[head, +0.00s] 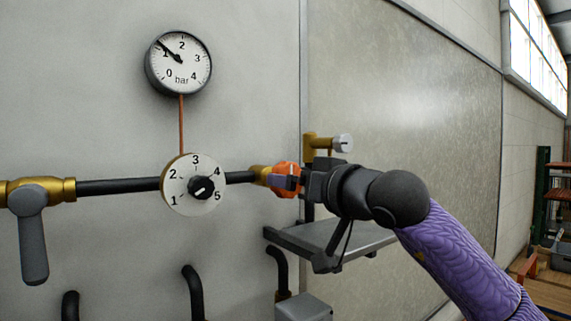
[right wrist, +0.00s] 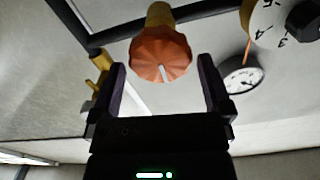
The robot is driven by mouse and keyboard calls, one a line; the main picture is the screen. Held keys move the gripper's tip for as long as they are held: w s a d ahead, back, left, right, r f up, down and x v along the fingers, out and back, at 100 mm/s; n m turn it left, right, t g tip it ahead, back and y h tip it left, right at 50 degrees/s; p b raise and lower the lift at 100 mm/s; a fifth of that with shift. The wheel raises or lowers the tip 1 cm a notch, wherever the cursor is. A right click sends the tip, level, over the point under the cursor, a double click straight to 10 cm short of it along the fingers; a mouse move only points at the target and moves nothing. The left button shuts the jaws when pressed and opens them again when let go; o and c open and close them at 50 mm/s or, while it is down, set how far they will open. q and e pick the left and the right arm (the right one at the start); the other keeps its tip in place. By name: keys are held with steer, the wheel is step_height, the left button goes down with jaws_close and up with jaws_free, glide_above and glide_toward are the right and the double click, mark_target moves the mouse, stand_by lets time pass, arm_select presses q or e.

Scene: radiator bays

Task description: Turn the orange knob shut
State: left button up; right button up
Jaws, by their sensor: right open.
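The orange knob (head: 284,178) sits on the brass valve at the right end of the black pipe, against the grey wall panel. It also shows in the right wrist view (right wrist: 160,55), ribbed, with a white pointer line at its lower middle. My right gripper (head: 290,181) is at the knob in the head view and covers part of it. In the right wrist view my right gripper (right wrist: 165,75) is open, with one finger on each side of the knob and visible gaps between. My left gripper is not in view.
A pressure gauge (head: 179,63) reads about 1 bar. A numbered dial (head: 194,185) and a grey lever (head: 32,235) are on the pipe to the left. A brass valve with a grey cap (head: 342,143) is just above my gripper. A grey shelf (head: 370,238) juts out below.

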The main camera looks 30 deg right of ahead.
steer(key=w+p, duration=0.1)
steer(key=w, duration=0.2)
steer(key=shift+w+a, duration=0.1)
steer(key=shift+w, duration=0.1)
steer(key=shift+s, duration=0.2)
steer(key=shift+w, duration=0.1)
steer(key=c, duration=1)
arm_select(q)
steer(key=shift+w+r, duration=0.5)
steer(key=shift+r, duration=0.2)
arm_select(e)
steer(key=shift+f, duration=0.1)
